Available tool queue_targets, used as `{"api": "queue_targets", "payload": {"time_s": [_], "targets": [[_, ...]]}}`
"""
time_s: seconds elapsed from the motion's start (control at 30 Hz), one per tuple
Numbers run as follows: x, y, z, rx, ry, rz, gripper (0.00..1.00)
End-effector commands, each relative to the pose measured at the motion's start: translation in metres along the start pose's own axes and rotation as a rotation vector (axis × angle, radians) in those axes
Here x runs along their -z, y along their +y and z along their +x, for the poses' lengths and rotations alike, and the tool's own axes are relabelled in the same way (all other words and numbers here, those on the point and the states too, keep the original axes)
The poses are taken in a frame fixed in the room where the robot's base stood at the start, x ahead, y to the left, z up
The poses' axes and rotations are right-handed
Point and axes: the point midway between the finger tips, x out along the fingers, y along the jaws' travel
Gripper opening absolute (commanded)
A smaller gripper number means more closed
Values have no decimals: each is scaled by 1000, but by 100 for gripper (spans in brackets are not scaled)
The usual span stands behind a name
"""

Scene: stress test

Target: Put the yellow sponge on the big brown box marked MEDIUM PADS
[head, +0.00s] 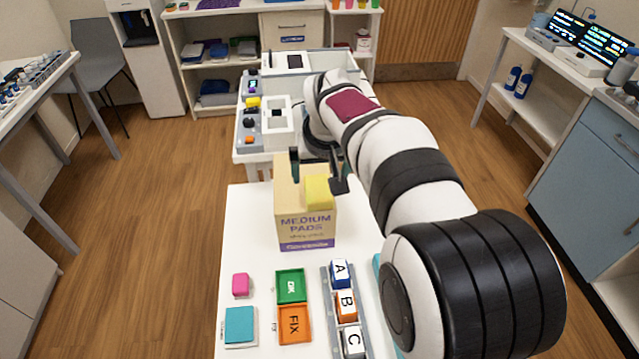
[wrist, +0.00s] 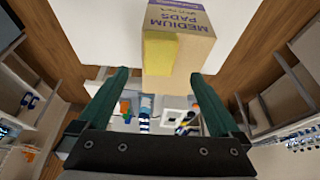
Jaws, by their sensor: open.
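The big brown box (head: 300,228) marked MEDIUM PADS stands on the white table, its lettered face toward the head camera. The yellow sponge (head: 319,192) appears to rest on the box top, at the front right corner. In the wrist view the box (wrist: 190,50) is ahead of the fingers, and the sponge (wrist: 160,52) covers part of its left side. My gripper (head: 317,182) is open above the box, close to the sponge. In the wrist view its two fingers (wrist: 160,74) are wide apart, with nothing gripped between them.
A pink block (head: 241,285), a teal block (head: 239,324), a green tray (head: 291,286), an orange FIX tray (head: 294,324) and a rack of lettered blocks (head: 345,305) lie in front of the box. The table left of the box is clear. Equipment (head: 265,125) stands behind.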

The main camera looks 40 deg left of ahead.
Motion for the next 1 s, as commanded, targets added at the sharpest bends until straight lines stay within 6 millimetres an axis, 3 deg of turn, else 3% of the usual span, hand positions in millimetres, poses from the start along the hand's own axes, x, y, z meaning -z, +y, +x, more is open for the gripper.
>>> {"api": "queue_targets", "payload": {"time_s": [0.13,0.37,0.47,0.57,0.63,0.7,0.8,0.9,1.0], "targets": [[0,0,-30,0,1,0,100],[-2,2,-42,-1,-2,5,100],[-28,41,-61,-20,-36,116,100],[-112,110,-100,-56,-119,393,100],[-192,138,-126,-75,-183,625,100],[-268,142,-143,-85,-237,848,100],[-350,123,-149,-86,-295,1107,100],[-391,103,-146,-82,-326,1251,100],[-401,97,-144,-79,-337,1289,100]]}}
